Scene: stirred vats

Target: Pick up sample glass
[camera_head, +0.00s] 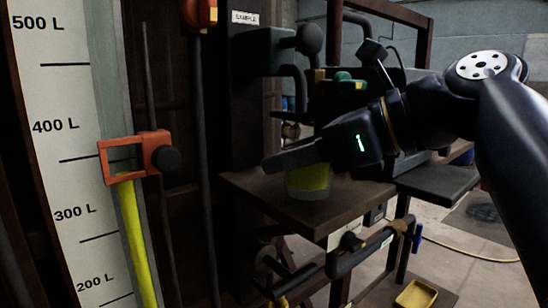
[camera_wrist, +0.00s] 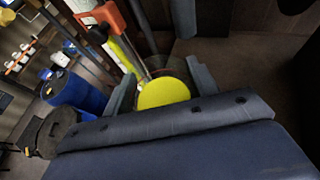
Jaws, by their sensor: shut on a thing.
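The sample glass (camera_head: 308,183) holds yellow liquid and stands upright at the small dark shelf (camera_head: 335,212), under the sample tap. I cannot tell whether its base touches the shelf. My gripper (camera_head: 290,158) reaches in from the right and is shut on the glass; a finger hides its upper part. In the wrist view the yellow round top of the glass (camera_wrist: 163,93) lies between the two fingers of my gripper (camera_wrist: 163,86), one on each side.
A sight gauge with a litre scale (camera_head: 65,150) and an orange slider (camera_head: 135,157) stands at the left. The sample tap (camera_head: 275,50) is above the shelf. Pipes and valves (camera_head: 360,255) lie below it. A yellow tray (camera_head: 416,295) is low right. A blue barrel (camera_wrist: 78,95) shows in the wrist view.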

